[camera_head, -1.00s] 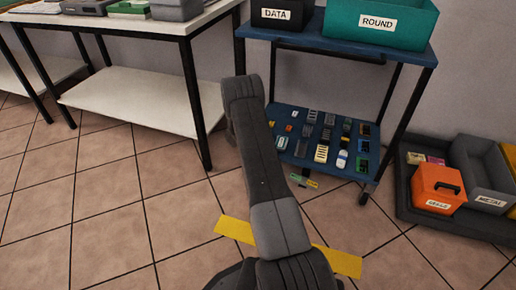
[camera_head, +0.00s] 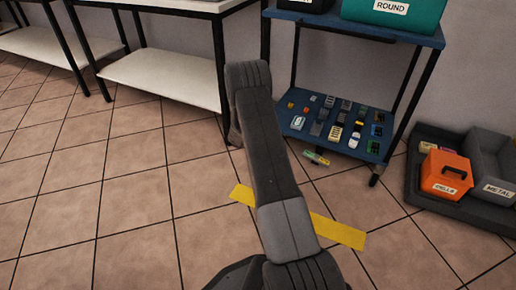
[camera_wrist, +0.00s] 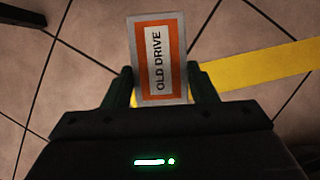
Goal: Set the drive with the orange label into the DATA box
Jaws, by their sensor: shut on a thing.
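The drive (camera_wrist: 160,60) shows large in the wrist view, a silvery block with an orange-bordered label reading "OLD DRIVE". My gripper (camera_wrist: 165,88) is shut on it, one finger on each side, with the drive standing out past the fingertips over the tiled floor. In the head view my arm hides the gripper and the drive. The DATA box (camera_head: 300,4) is a dark box at the top edge of the head view, on the blue cart's upper shelf.
The blue cart's lower shelf (camera_head: 287,125) holds several small parts. The teal ROUND box (camera_head: 395,12) stands on its top shelf. An orange CELLS box (camera_head: 446,174) and grey METAL bin (camera_head: 490,172) sit in a floor tray at right. White benches stand left; open floor lies in front.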

